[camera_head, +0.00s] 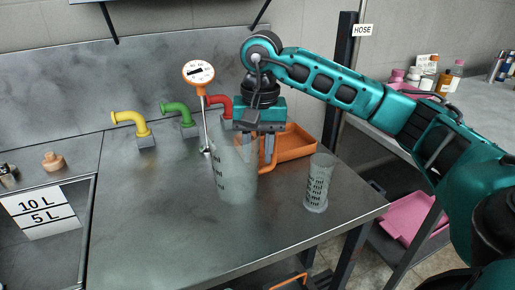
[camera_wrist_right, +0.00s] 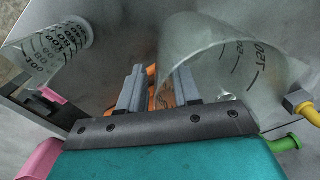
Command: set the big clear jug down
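My right gripper (camera_head: 258,148) comes from above at the handle side. The jug's curved wall (camera_wrist_right: 222,65) shows just right of the fingers there. My left gripper is not in view.
A smaller clear measuring cylinder (camera_head: 319,183) stands right of the jug. An orange tray (camera_head: 296,142) lies behind. A dial thermometer (camera_head: 199,74) and yellow (camera_head: 130,118), green and red pipes are at the back.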

